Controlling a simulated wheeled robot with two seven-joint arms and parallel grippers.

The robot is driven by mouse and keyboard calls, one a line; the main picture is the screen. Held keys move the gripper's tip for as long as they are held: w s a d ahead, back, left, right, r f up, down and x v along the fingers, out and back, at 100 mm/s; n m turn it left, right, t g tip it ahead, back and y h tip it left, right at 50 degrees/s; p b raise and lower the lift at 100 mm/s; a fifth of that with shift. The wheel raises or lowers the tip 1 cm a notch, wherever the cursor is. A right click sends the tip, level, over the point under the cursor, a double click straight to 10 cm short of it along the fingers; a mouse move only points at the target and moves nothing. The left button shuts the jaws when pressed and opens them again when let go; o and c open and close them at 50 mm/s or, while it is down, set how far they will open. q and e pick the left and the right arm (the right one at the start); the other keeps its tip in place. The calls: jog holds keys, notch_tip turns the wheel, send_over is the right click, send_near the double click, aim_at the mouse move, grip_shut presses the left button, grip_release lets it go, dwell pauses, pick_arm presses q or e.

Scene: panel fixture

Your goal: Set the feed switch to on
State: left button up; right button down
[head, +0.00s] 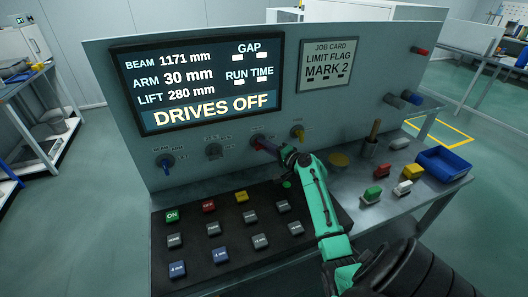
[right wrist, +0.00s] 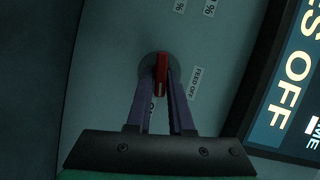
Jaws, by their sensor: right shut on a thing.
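The feed switch is a red lever on a round grey disc (right wrist: 145,68) on the panel face, between a "FEED OFF" label (right wrist: 194,84) and a partly hidden "ON" label (right wrist: 154,108). In the right wrist view the lever stands nearly upright in the picture, its lower end towards the "ON" label. My right gripper (right wrist: 161,88) has its two purple fingers closed in on both sides of the lever. My left gripper is not in view.
A blue knob (head: 166,163), a grey knob (head: 213,151) and a yellow knob (head: 298,132) flank the switch. The screen (head: 205,85) reads "DRIVES OFF". Several push buttons sit on the black console (head: 245,217) below. A blue bin (head: 444,163) and loose blocks lie on the right shelf.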

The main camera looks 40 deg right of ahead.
jog(key=shift+f+m+t+b, duration=0.25)
jog(key=shift+m+t+b, duration=0.25)
jog(key=shift+m+b, duration=0.4)
jog(key=shift+m, duration=0.3)
jog(key=c, duration=0.9)
grip_release()
jog(key=shift+s+r, duration=0.1)
jog(key=s+b, duration=0.1)
jog(key=s, duration=0.8)
jog(key=s+b, duration=0.1)
jog(key=s, duration=0.3)
jog(key=shift+s+d+f+b, duration=0.2)
jog(key=shift+s+d+b, duration=0.1)
jog(key=shift+d+b, duration=0.1)
jog(key=shift+s+r, duration=0.15)
jog(key=shift+s, duration=0.3)
